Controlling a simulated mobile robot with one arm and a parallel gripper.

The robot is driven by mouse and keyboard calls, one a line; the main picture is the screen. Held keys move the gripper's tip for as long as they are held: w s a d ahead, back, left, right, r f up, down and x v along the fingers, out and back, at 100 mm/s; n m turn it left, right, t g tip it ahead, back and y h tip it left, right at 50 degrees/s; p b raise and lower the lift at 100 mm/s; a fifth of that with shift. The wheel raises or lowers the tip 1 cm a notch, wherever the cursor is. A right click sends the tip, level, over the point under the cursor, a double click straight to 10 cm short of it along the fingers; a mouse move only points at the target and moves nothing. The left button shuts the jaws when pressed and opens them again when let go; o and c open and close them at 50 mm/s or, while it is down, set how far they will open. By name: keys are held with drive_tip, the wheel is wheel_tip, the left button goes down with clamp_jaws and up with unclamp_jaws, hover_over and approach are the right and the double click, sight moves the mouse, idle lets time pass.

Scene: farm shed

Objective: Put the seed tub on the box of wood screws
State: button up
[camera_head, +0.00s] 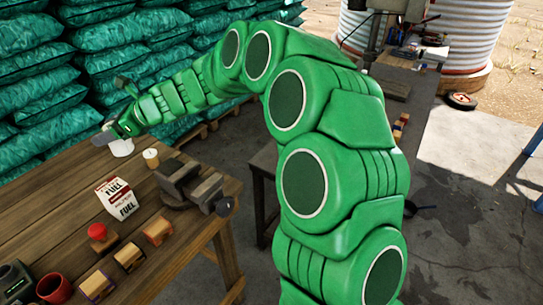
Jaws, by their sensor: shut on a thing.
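My gripper (116,137) is at the far left end of the workbench, at the end of my green arm. It is shut on a white round tub (122,148), which looks like the seed tub. The gripper partly covers the tub, and I cannot tell whether it touches the bench. Several small cardboard boxes stand near the front edge of the bench: one at the right (158,231), one in the middle (130,257) and one at the left (97,287). Their labels are too small to read, so I cannot tell which holds wood screws.
Green sacks (35,80) are stacked behind. The bench's left middle is clear.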

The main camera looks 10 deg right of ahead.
drive_tip(key=w+d+m+t, duration=0.1)
drive_tip(key=w+d, duration=0.3)
drive_tip(key=d, duration=0.3)
drive_tip(key=w+d+m+t, duration=0.1)
drive_tip(key=w+d, duration=0.2)
drive_tip(key=d, duration=0.4)
drive_tip(key=w+d+m+t+h, duration=0.1)
drive_tip(key=d+m+t+h, duration=0.15)
drive_tip(key=d, duration=1.85)
drive_tip(key=w+d+m+t+h, duration=0.1)
drive_tip(key=w+d+m+t, duration=0.15)
drive_tip(key=d, duration=1.85)
wheel_tip(320, 180, down, 18)
drive_tip(key=w+d+f, duration=0.2)
drive_tip(key=w+f, duration=0.7)
drive_tip(key=w, duration=0.3)
drive_tip(key=shift+w+d, duration=0.2)
drive_tip(key=shift+w, duration=0.15)
drive_tip(key=shift+f, duration=0.2)
drive_tip(key=shift+w+f, duration=0.15)
drive_tip(key=shift+w, duration=0.05)
drive_tip(key=shift+f, duration=1.5)
